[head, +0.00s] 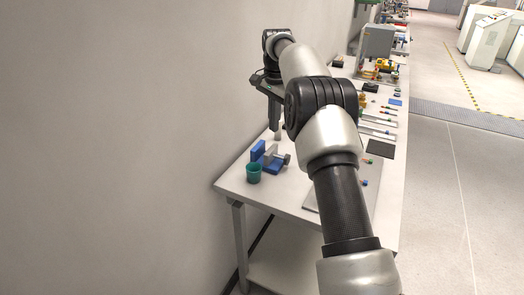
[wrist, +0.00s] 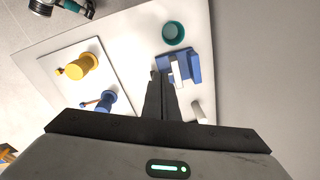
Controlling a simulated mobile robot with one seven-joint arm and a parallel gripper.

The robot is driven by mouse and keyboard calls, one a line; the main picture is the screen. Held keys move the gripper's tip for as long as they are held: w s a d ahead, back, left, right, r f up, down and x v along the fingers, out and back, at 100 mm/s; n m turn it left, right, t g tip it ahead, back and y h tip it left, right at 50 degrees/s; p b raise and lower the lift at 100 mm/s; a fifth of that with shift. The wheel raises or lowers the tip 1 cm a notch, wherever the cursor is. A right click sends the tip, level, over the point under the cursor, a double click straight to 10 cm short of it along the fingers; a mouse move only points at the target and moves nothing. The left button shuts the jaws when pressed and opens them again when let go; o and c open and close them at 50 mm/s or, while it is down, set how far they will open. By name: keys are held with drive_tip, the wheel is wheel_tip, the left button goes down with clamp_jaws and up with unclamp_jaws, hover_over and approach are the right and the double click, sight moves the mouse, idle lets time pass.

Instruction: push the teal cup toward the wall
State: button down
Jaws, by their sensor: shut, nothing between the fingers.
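The teal cup (head: 254,173) stands upright near the left front corner of the workbench, close to the wall (head: 110,130). In the wrist view the cup (wrist: 173,34) is near the top, beyond the fingertips. My gripper (head: 277,134) points down over the bench on the far side of the blue fixture. In the wrist view my gripper (wrist: 158,78) has its fingers together and holds nothing. Its tips are apart from the cup, with the blue fixture just right of them.
The blue fixture (head: 258,150) with grey parts stands right behind the cup. The wrist view shows a yellow part (wrist: 82,65) and a blue part (wrist: 104,102) on a pale board (wrist: 62,75). Machinery and small items fill the bench farther back. The bench edge is near the cup.

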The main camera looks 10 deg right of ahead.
sight(254, 167)
drive_tip(key=f+m, duration=0.1)
drive_tip(key=f, duration=0.5)
drive_tip(key=w+f+m, duration=0.1)
drive_tip(key=f, duration=0.5)
drive_tip(key=w+f+g, duration=0.1)
drive_tip(key=f, duration=0.5)
drive_tip(key=shift+d+m, duration=0.4)
drive_tip(key=a, duration=0.3)
drive_tip(key=shift+s+r, duration=0.15)
drive_tip(key=shift+s, duration=0.2)
drive_tip(key=shift+s+a, duration=0.1)
drive_tip(key=shift+a, duration=0.15)
drive_tip(key=a, duration=0.2)
drive_tip(key=s+a, duration=0.1)
drive_tip(key=a, duration=0.1)
drive_tip(key=shift+a, duration=0.1)
